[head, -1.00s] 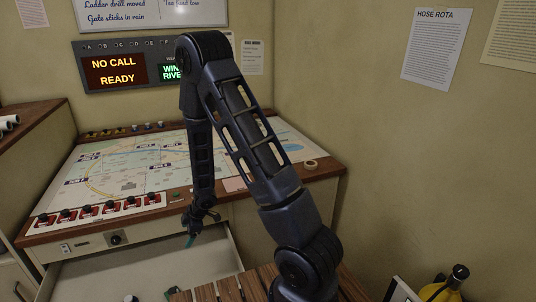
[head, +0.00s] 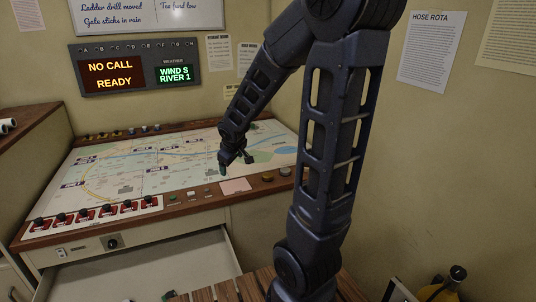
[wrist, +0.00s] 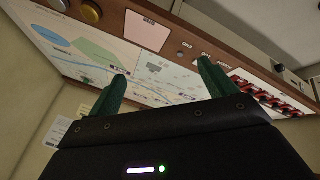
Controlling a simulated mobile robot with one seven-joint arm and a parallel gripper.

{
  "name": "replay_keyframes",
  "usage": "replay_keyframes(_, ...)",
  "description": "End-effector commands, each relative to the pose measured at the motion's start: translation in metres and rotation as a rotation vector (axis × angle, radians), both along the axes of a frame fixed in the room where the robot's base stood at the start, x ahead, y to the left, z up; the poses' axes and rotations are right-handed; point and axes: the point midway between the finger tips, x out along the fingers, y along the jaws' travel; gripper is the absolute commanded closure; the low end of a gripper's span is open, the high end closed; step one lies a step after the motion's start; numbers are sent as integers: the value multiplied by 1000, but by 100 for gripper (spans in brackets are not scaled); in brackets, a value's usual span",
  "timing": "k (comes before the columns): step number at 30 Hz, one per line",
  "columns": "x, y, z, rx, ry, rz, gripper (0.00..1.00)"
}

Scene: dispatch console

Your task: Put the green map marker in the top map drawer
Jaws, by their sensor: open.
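My gripper (head: 235,166) is above the front right part of the map console (head: 110,222). In the wrist view its two green fingers (wrist: 162,76) are spread apart, with nothing held between them. The drawer (head: 205,262) under the console's front edge is pulled out and its pale floor shows. A small dark thing (head: 169,295) lies low in the drawer, partly cut off by slatted wood; I cannot tell whether it is the green map marker.
Red switches (head: 83,215) line the console's front left. Amber knobs (head: 267,177) and small buttons (head: 191,194) sit along its front right rim. A slatted wooden top (head: 225,290) stands in front of the drawer.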

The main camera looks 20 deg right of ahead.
Motion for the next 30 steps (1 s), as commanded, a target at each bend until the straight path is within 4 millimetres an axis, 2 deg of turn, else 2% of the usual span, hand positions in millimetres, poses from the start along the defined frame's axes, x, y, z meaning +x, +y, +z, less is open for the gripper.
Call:
replay_keyframes(1, -10, -10, 14, 12, -5, -46, 16)
replay_keyframes(3, -24, -21, 28, 30, 0, -106, 16)
replay_keyframes(12, -97, -54, 78, 134, 34, -337, 16)
replay_keyframes(21, -176, -61, 111, 267, 80, -503, 16)
replay_keyframes(25, -200, -59, 118, 310, 98, -541, 16)
replay_keyframes(30, -214, -57, 121, 337, 111, -561, 16)
